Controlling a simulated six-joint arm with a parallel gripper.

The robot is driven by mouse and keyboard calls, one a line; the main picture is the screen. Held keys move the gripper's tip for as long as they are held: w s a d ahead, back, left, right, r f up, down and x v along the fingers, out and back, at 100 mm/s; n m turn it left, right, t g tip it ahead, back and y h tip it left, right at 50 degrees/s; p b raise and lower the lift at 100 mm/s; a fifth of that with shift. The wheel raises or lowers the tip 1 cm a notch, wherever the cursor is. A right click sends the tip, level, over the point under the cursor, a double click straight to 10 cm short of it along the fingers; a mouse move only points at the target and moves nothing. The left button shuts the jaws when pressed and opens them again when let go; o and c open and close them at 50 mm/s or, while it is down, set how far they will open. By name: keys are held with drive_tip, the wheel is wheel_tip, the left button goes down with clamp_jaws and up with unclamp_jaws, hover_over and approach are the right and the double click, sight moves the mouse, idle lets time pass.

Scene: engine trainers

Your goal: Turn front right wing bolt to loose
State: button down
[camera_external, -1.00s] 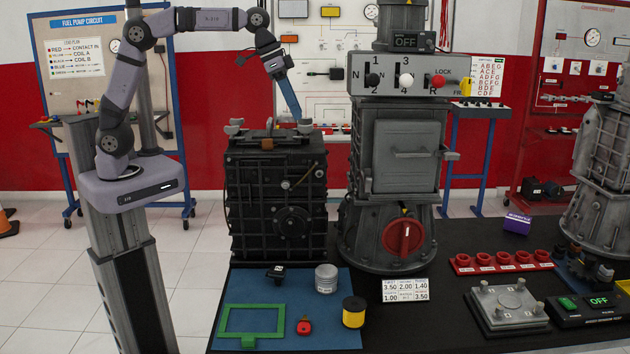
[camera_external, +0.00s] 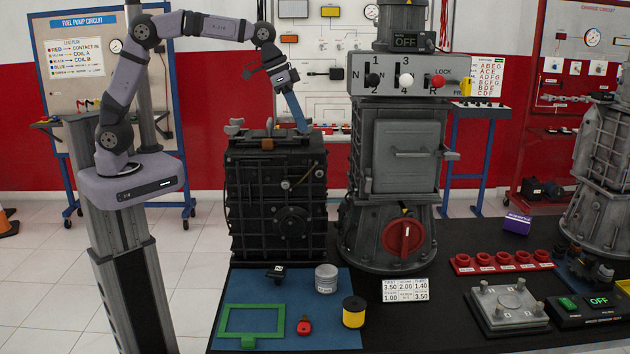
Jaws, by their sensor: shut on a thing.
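My gripper (camera_external: 303,129) is at the lower end of the blue tool section of my arm. It is at the top right corner of a dark ribbed engine block (camera_external: 250,200). It is shut on the front right wing bolt (camera_external: 308,122), a small grey part that is mostly hidden by the gripper. I cannot make out the bolt's wing angle. A grey wing bolt (camera_external: 236,122) stands at the top left of the block, and its front neighbour (camera_external: 231,130) stands just below it in the picture.
A tall grey machine with a lever panel (camera_external: 398,82) stands close to the right of the block. A blue mat (camera_external: 275,340) in front holds a green frame (camera_external: 252,321), a grey tin (camera_external: 326,278) and a yellow spool (camera_external: 354,311). Free floor lies at left.

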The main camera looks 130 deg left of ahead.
drive_tip(key=shift+d+n, duration=0.1)
drive_tip(key=shift+n, duration=0.3)
drive_tip(key=n, duration=0.1)
drive_tip(key=n+g+y+p, duration=0.1)
drive_tip(key=n, duration=0.1)
drive_tip(key=shift+w+d+r+n, duration=0.1)
drive_tip(key=shift+w+n, duration=0.2)
drive_tip(key=shift+w, duration=0.05)
drive_tip(key=n, duration=0.1)
drive_tip(key=n+g+p, duration=0.1)
drive_tip(key=n, duration=0.1)
drive_tip(key=n+g, duration=0.1)
drive_tip(key=shift+w+n+p, duration=0.25)
drive_tip(key=shift+n+p, duration=0.05)
drive_tip(key=n+p, duration=0.1)
drive_tip(key=n+g+p, duration=0.1)
drive_tip(key=n, duration=0.1)
drive_tip(key=n+g+p, duration=0.1)
drive_tip(key=n, duration=0.1)
drive_tip(key=shift+w+r+p, duration=0.15)
drive_tip(key=shift+w+p, duration=0.15)
drive_tip(key=shift+w+a+n+g+h+p, duration=0.1)
drive_tip(key=shift+n+g+h+p, duration=0.15)
drive_tip(key=shift+n+p, duration=0.5)
drive_tip(key=shift+w+a+n+g+h+p, duration=0.15)
drive_tip(key=shift+n+g+p, duration=0.3)
drive_tip(key=shift+n, duration=0.5)
